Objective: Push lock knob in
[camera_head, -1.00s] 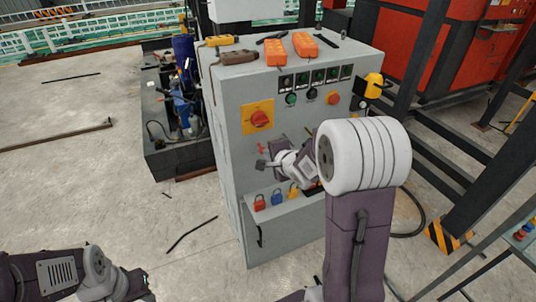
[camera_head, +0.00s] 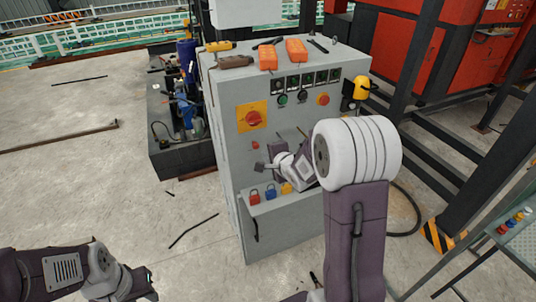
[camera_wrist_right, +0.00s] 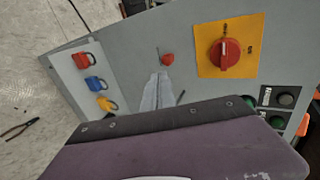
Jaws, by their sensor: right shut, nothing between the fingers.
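A small red knob (camera_head: 255,145) stands on the grey cabinet's front, below the big red rotary switch on its yellow plate (camera_head: 253,117). The red knob also shows in the wrist view (camera_wrist_right: 167,60), just beyond my right fingertips. My right gripper (camera_head: 260,166) is shut and empty, just below the knob in the head view. Its closed fingers (camera_wrist_right: 159,80) point at the knob in the wrist view; I cannot tell whether they touch it. My left gripper (camera_head: 148,284) is low at the left, far from the cabinet, its jaws unclear.
Red, blue and yellow padlocks (camera_head: 270,191) line the ledge below. Orange and brown boxes (camera_head: 268,55) lie on the cabinet top.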

